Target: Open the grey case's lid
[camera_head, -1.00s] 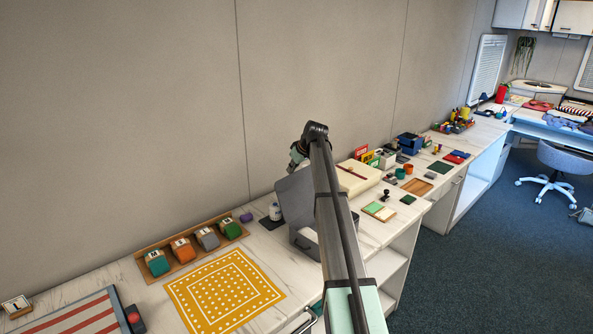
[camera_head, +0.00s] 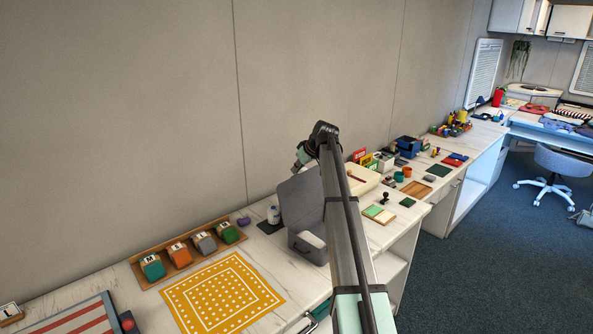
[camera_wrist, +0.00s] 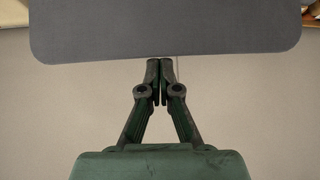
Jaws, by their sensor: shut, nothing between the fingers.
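The grey case (camera_head: 308,252) stands on the marble-look counter with its lid (camera_head: 299,202) raised, upright or leaning slightly back toward the wall. A white item (camera_head: 312,239) shows inside the case. My arm crosses in front of the case's right side and hides part of it. In the wrist view my gripper (camera_wrist: 160,66) is shut and empty. Its tips are at the edge of a flat grey panel, which looks like the lid (camera_wrist: 165,25); I cannot tell whether they touch. In the head view the fingertips are hidden.
A white bottle (camera_head: 273,215) on a dark mat and a purple object (camera_head: 243,221) are left of the case. A wooden tray with coloured blocks (camera_head: 205,242) and a yellow dotted mat (camera_head: 223,292) lie further left. A green-topped pad (camera_head: 379,214) and stamp are to the right.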

